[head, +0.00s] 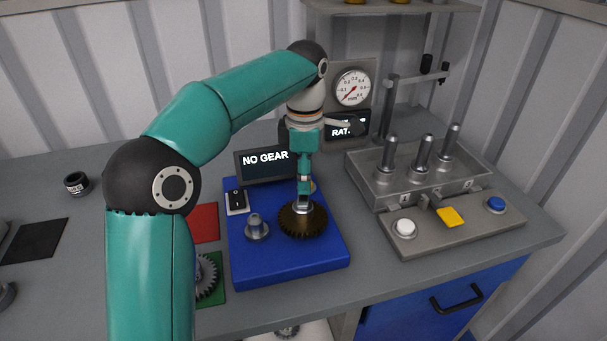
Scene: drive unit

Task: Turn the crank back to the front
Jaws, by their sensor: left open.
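The blue drive unit (290,271) stands on the grey bench, with a display (265,162) reading "NO GEAR". A dark bronze toothed gear (303,228) lies flat on its right part, with a silver hub at its middle. A grey stub (256,228) stands to the left of the gear. My left gripper (304,197) points down right above the hub and is open; I cannot tell whether it touches the hub. I cannot make out a crank for certain; my gripper and arm hide part of the unit. My right gripper is out of view.
A rocker switch (236,200) sits on the unit's left. A grey gear (207,277) lies on a green mat, partly behind my arm. A grey fixture (390,188) with three posts and a button panel (440,232) stands right. A dial gauge (353,87) is behind.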

